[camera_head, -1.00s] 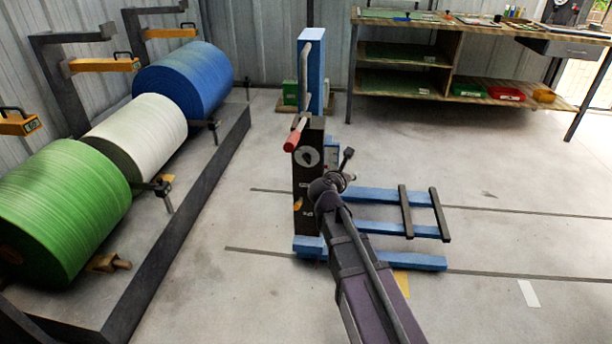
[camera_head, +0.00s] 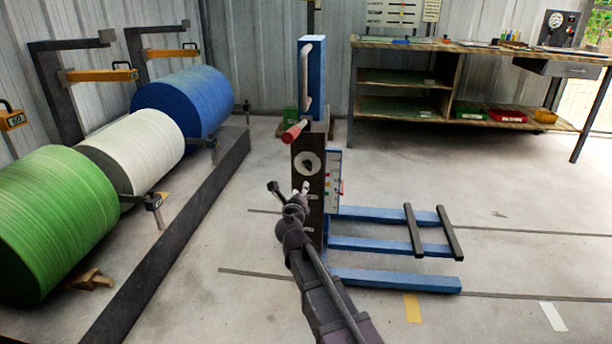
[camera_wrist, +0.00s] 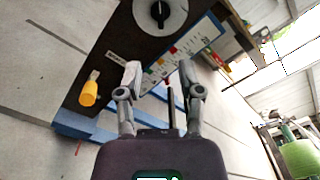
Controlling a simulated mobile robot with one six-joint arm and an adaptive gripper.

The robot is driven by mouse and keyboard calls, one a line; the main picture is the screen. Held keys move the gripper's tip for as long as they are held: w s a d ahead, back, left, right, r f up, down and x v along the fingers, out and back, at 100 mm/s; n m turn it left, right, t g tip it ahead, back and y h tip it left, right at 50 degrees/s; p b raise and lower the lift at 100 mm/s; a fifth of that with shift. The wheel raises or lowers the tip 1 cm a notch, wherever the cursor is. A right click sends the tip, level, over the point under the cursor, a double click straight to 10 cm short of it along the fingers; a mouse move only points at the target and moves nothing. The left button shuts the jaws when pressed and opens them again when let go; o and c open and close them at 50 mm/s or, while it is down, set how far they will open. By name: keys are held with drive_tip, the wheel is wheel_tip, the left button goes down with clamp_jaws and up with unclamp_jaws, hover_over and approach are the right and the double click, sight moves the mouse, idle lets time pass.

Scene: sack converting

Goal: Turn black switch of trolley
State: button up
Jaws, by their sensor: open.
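The blue trolley (camera_head: 316,75) stands on the floor mid-picture in the head view, with a dark upright front panel (camera_head: 309,225). Its black switch (camera_head: 308,164) sits on a round pale plate high on that panel. In the wrist view the black switch (camera_wrist: 160,11) is at the top edge, its plate partly cut off. My gripper (camera_head: 289,188) is open and empty, just below and left of the switch in the head view. In the wrist view my gripper's fingers (camera_wrist: 160,74) are spread in front of the panel, below the switch and apart from it.
A red handle (camera_head: 293,131) juts out above the switch. A yellow knob (camera_wrist: 90,93) and a white chart panel (camera_wrist: 185,52) are near the fingers. Rolls on a low rack, including a white roll (camera_head: 135,150), stand left. A workbench (camera_head: 480,50) stands behind right. Floor at right is mostly clear.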

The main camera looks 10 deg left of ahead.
sight(307, 168)
drive_tip(key=shift+w, duration=0.1)
idle(0.3)
drive_tip(key=w, duration=1.3)
drive_tip(key=shift+w+d, duration=0.25)
drive_tip(key=shift+w, duration=0.1)
drive_tip(key=shift+c, duration=0.2)
clamp_jaws()
